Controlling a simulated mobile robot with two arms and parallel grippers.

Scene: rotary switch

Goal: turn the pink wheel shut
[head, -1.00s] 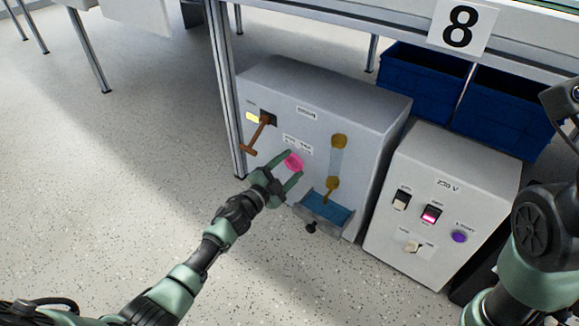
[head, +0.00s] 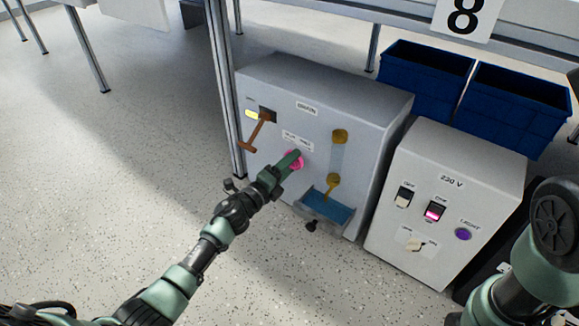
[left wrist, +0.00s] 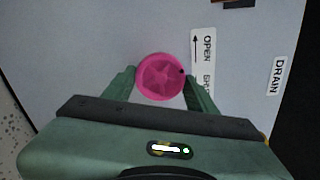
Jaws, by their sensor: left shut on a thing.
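The pink wheel (left wrist: 160,77) is a round knob on the front of the grey drain box (head: 280,85). It also shows in the head view (head: 297,163), partly hidden behind my fingers. My left gripper (head: 290,161) is at the wheel, with its green fingers (left wrist: 160,88) on either side of it, shut on it. A label with OPEN, an arrow and a partly hidden second word (left wrist: 202,60) is beside the wheel. My right arm shows at the right edge of the head view, but its gripper does not.
An orange lever (head: 258,131) is left of the wheel and a brass lever (head: 332,183) is right of it, above a blue tray (head: 325,207). A 230 V switch box (head: 440,200) stands to the right. Blue bins (head: 425,80) are behind. The floor at left is clear.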

